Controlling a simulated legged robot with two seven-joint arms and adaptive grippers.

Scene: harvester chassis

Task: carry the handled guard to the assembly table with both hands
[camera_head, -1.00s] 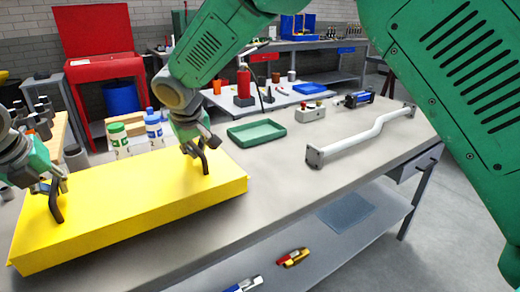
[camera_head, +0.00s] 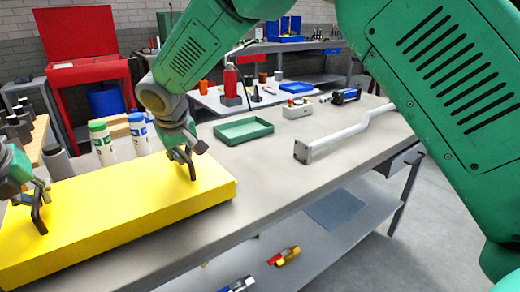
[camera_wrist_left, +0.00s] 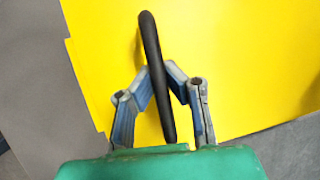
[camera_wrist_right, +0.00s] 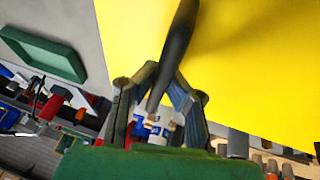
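The handled guard (camera_head: 120,215) is a long yellow box-like cover with two black handles, at the lower left of the head view over the grey table (camera_head: 300,185). My left gripper (camera_head: 32,205) is shut on its left handle; the left wrist view shows that black handle (camera_wrist_left: 152,45) between the fingers (camera_wrist_left: 157,72). My right gripper (camera_head: 180,155) is shut on the other handle (camera_wrist_right: 180,35), between the fingers (camera_wrist_right: 165,72) in the right wrist view. I cannot tell whether the guard touches the table.
A green tray (camera_head: 243,131), a white bent bar (camera_head: 345,134) and a small button box (camera_head: 298,109) lie on the table. Bottles (camera_head: 102,143) stand behind the guard. A red cabinet (camera_head: 90,72) is at the back left. A lower shelf (camera_head: 290,250) holds tools.

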